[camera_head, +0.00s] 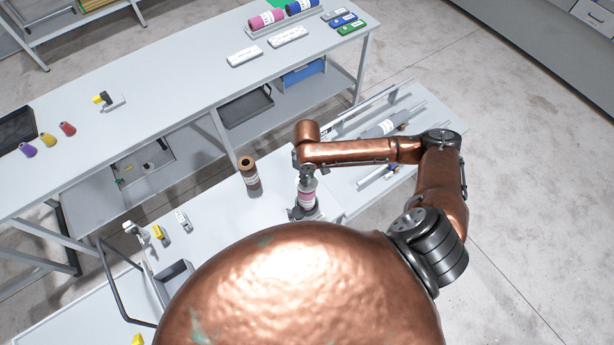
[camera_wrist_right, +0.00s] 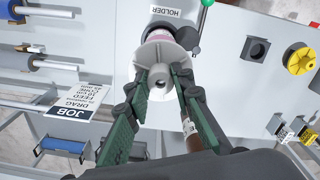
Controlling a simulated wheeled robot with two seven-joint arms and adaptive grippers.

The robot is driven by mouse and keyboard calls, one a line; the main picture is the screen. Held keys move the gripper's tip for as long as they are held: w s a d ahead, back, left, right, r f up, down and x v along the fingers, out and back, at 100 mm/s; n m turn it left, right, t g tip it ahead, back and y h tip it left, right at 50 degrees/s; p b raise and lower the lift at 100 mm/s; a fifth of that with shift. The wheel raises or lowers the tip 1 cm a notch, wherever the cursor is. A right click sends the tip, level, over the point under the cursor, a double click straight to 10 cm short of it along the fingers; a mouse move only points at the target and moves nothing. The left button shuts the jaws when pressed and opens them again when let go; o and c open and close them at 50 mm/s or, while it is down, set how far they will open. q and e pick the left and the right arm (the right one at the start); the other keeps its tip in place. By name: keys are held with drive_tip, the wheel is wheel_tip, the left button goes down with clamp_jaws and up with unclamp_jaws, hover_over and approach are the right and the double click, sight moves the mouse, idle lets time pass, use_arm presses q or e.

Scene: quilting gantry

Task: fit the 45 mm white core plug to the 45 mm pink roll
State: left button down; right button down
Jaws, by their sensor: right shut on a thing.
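A pink roll (camera_head: 306,198) stands upright in a holder on the near table; a pink band of it also shows in the right wrist view (camera_wrist_right: 160,36). My right gripper (camera_head: 307,172) is directly above it. In the right wrist view, my right gripper (camera_wrist_right: 168,80) is shut on the white core plug (camera_wrist_right: 158,58), its green-padded fingers on either side of the hub. The plug's wide flange faces the roll's end and overlaps it. I cannot tell whether it is seated in the core. My left gripper is not in view.
A brown roll (camera_head: 250,176) stands left of the holder. A black square piece (camera_wrist_right: 258,50) and a yellow plug (camera_wrist_right: 300,61) lie on the table. A green-knobbed lever (camera_wrist_right: 207,4) is beside the holder. Another pink roll (camera_head: 266,20) lies on the back table.

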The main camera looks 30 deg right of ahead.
drive_tip(key=shift+f, duration=1.7)
drive_tip(key=c, duration=1.6)
unclamp_jaws()
drive_tip(key=shift+r, duration=0.15)
wheel_tip(320, 180, up, 12)
drive_tip(key=shift+f, duration=0.15)
